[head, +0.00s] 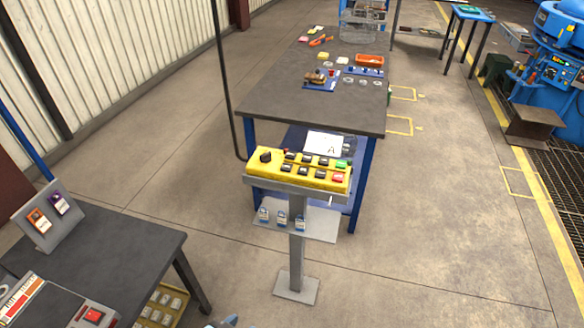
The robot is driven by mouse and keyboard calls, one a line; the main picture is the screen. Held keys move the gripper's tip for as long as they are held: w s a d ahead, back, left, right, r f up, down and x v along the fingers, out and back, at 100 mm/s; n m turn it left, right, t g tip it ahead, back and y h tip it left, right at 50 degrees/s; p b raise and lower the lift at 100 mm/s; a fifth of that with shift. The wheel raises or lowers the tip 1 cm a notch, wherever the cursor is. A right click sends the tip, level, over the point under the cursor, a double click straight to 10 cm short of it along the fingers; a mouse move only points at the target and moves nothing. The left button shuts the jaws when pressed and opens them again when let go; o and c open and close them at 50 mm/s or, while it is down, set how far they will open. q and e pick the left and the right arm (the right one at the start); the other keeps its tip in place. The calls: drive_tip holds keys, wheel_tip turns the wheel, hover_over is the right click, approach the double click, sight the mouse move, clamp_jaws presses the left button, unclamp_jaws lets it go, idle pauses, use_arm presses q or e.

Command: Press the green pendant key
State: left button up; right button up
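The yellow pendant (276,172) lies on top of a grey post stand in the middle of the head view. Its face has a black knob at the left and two rows of black keys. The green key (341,163) is at the right end of the far row, with a red key (338,178) just in front of it. Nothing covers the green key. Neither gripper can be made out. Only a small grey and blue part shows at the bottom edge, too little to tell what it is.
A long dark workbench (270,97) with parts and a blue mat stands behind the pendant. A dark table (140,245) with a panel and a red button is at lower left. A cable hangs left of the pendant. The floor (430,230) at right is clear.

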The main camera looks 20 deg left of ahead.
use_arm(q)
clamp_jaws()
drive_tip(key=shift+d, duration=0.1)
idle(1.6)
